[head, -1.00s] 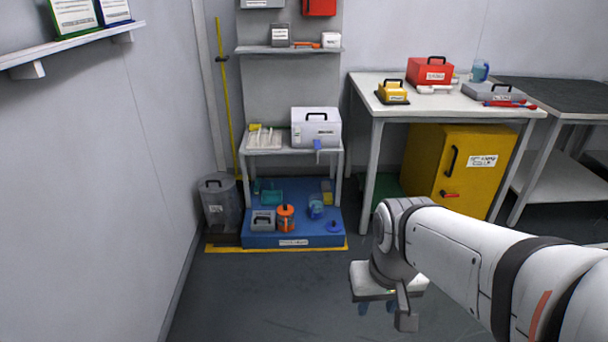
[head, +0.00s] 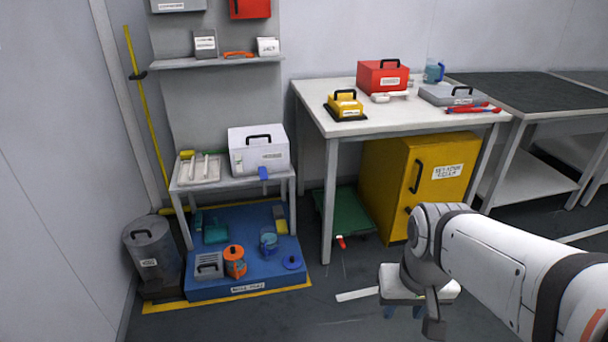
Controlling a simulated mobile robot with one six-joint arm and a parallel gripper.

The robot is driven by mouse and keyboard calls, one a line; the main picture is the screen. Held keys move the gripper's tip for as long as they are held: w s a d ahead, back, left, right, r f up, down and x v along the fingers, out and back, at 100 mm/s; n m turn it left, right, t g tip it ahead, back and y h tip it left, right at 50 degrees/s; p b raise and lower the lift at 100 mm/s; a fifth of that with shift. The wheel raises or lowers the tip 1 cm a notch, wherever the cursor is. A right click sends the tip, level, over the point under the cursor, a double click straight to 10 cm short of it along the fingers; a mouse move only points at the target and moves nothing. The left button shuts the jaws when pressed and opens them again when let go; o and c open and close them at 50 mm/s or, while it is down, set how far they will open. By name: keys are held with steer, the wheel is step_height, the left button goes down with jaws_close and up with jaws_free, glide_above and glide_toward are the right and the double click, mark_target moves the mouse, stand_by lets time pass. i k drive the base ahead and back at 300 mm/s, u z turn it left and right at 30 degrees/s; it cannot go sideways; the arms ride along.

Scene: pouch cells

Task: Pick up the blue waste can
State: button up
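My gripper (head: 404,312) points down over the floor, well to the right of the platform and touching nothing. Its two bluish fingertips show apart, with nothing seen between them.
A grey lidded bin (head: 152,250) stands left of the platform. A small white table (head: 215,186) with a white case (head: 258,150) overhangs the platform's back. A yellow cabinet (head: 400,180) and table leg (head: 330,200) stand behind my gripper. Floor between is mostly clear.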

mark_target(269, 234)
steer(key=z, duration=0.05)
steer(key=i, duration=1.45)
steer(key=u, duration=0.65)
steer(key=k, duration=0.75)
steer(key=u, duration=0.1)
steer(key=i, duration=1.3)
steer(key=z, duration=0.1)
